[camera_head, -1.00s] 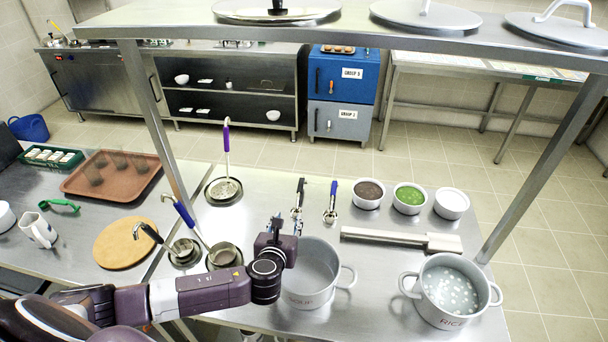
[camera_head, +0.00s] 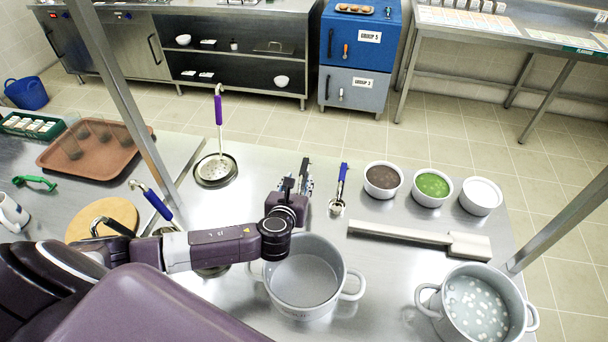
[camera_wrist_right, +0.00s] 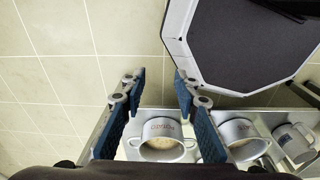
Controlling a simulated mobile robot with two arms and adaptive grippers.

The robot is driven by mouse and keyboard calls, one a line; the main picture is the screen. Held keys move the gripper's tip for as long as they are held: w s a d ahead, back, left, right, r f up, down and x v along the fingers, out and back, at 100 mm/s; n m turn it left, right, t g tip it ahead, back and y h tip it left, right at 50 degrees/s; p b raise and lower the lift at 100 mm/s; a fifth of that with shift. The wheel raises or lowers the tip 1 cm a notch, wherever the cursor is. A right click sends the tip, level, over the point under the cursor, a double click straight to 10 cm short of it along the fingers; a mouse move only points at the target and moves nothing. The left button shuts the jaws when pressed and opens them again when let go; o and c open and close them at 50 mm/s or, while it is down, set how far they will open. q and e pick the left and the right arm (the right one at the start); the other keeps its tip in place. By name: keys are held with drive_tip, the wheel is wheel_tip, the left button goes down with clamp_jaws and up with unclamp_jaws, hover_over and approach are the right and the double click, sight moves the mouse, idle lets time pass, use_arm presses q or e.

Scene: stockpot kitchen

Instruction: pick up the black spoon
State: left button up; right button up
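The black spoon lies on the steel counter, its black handle (camera_head: 305,168) pointing to the back. Its lower part is hidden behind my left gripper (camera_head: 296,186). That gripper hangs over the spoon, just behind the empty grey pot. I cannot tell whether its fingers touch the spoon or how far apart they are. My right gripper (camera_wrist_right: 159,82) shows in the right wrist view, with its blue-padded fingers spread and nothing between them.
A blue-handled utensil (camera_head: 341,185) lies right of the spoon. The grey pot (camera_head: 304,278) stands in front, a second pot (camera_head: 473,305) at right. Three bowls, the middle one green-filled (camera_head: 432,188), line the back. A long pale tool (camera_head: 400,233) lies before them.

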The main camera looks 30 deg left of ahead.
sight(302, 175)
use_arm(q)
drive_tip(key=shift+f+x, duration=0.2)
drive_tip(key=shift+x, duration=2.05)
drive_tip(key=shift+f+x, duration=0.25)
drive_tip(key=shift+x, duration=1.95)
drive_tip(key=shift+s+d, duration=0.1)
drive_tip(key=shift+s, duration=0.1)
clamp_jaws()
